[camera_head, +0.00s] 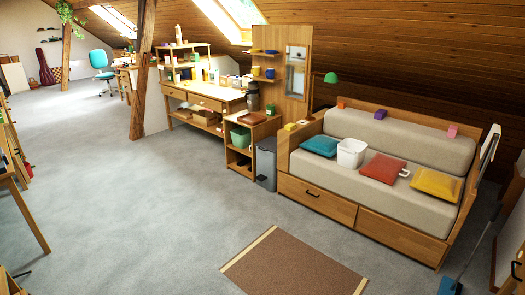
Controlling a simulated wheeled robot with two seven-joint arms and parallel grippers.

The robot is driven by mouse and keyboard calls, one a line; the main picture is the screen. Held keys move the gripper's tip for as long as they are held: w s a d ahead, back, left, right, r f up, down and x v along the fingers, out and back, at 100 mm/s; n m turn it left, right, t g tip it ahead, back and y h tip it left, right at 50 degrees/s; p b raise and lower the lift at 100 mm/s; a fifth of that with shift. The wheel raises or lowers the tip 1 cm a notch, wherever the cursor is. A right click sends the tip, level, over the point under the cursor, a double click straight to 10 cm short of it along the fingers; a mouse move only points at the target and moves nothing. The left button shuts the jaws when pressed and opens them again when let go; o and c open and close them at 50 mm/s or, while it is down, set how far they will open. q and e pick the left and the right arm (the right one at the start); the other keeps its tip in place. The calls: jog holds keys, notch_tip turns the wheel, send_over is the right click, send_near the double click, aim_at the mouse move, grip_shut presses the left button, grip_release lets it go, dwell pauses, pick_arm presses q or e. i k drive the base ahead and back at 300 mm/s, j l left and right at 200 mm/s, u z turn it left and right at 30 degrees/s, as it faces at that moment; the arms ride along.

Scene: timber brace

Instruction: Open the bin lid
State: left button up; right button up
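A slim grey bin (265,168) stands upright on the floor between the small wooden shelf unit and the left end of the daybed. Its darker lid (266,144) is on top and looks closed, though it is small at this distance. Neither of my grippers is in view.
The wooden shelf unit (241,150) stands close left of the bin, and the daybed (370,205) with cushions is close right. A brown rug (292,268) lies in front. Grey carpet (165,215) is open to the left. A timber post (142,75) rises farther back.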

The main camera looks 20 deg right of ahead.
aim_at(270, 143)
jog(key=i+l+z, duration=0.5)
jog(key=i, duration=0.2)
jog(key=i+z, duration=0.5)
jog(key=i, duration=1.5)
jog(key=j, duration=0.05)
